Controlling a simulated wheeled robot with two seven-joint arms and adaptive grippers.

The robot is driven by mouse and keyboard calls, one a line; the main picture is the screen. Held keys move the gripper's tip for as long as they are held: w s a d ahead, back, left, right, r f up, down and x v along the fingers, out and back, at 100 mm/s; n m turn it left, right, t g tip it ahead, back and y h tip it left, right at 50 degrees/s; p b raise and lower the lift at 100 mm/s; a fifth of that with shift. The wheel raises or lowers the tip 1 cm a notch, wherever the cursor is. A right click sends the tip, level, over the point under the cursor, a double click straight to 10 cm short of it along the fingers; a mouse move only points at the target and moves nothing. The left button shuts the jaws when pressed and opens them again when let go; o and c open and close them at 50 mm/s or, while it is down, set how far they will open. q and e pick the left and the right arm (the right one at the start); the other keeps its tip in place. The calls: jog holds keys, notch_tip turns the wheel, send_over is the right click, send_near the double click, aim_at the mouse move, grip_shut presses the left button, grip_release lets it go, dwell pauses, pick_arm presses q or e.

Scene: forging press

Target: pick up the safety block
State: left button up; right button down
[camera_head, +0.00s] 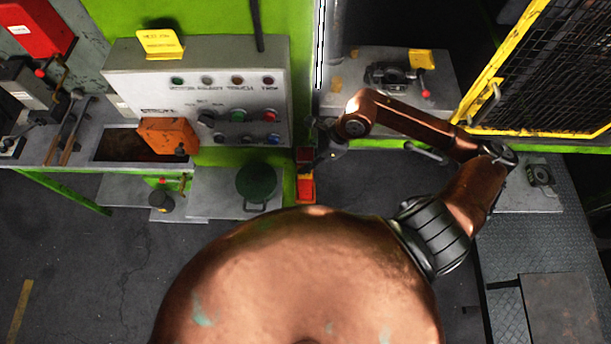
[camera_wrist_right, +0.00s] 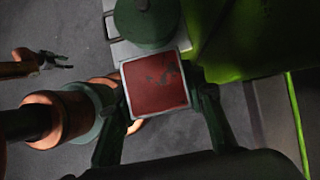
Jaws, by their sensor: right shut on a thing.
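The safety block is a red block (camera_head: 306,188) with a paler edge. In the head view it hangs beside the green press frame, below the control panel. My right gripper (camera_head: 318,160) is at the block, partly dark against the background. In the right wrist view the block's scuffed red face (camera_wrist_right: 155,85) sits between the two fingers of my right gripper (camera_wrist_right: 165,100), which is shut on it. My left gripper (camera_wrist_right: 58,61) shows small at the left of the wrist view, away from the block; its finger opening is too small to judge.
A grey control panel (camera_head: 195,92) with buttons stands behind the block. A dark green lidded pot (camera_head: 256,181) stands on a low grey platform to the left. A yellow-framed mesh guard (camera_head: 545,70) is at right.

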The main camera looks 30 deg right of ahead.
jog(key=shift+w+r, duration=0.1)
dwell(0.4)
jog(key=shift+r, duration=0.15)
